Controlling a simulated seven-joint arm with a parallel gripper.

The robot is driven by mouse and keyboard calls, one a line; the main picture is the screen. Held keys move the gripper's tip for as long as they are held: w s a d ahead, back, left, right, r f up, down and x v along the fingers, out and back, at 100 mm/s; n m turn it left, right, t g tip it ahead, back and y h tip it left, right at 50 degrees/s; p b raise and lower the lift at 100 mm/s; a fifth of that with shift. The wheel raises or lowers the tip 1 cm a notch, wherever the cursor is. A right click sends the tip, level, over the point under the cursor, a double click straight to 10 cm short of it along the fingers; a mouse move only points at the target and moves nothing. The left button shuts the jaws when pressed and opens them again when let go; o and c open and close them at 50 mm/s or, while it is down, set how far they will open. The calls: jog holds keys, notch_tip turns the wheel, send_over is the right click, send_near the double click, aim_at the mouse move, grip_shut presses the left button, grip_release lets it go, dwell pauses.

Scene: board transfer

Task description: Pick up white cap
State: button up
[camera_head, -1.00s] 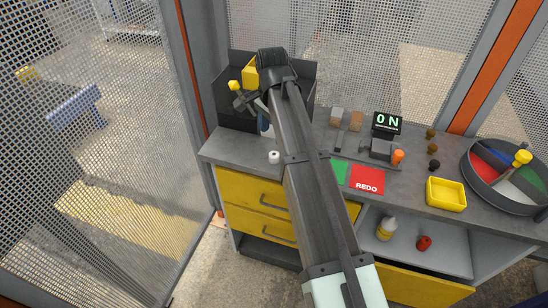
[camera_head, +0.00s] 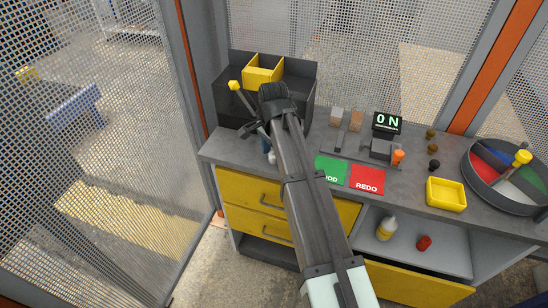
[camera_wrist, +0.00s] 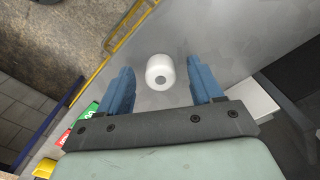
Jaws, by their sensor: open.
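The white cap (camera_wrist: 160,72) is a small white cylinder with a dark hole in its end, on the grey worktop in the wrist view. My gripper (camera_wrist: 159,66) is open, with one blue finger on each side of the cap and visible gaps between. The cap appears centred between the fingertips; I cannot tell how far above it they are. In the head view my arm covers most of the gripper, and the cap is largely or wholly hidden there.
A dark box (camera_head: 234,98) with a yellow bin (camera_head: 263,76) stands at the worktop's back left. Green (camera_head: 331,169) and red (camera_head: 367,180) pads lie to the right of my arm. A yellow tray (camera_head: 446,194) and a round divided tray (camera_head: 500,205) are farther right.

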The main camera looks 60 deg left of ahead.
jog(key=c, duration=1.1)
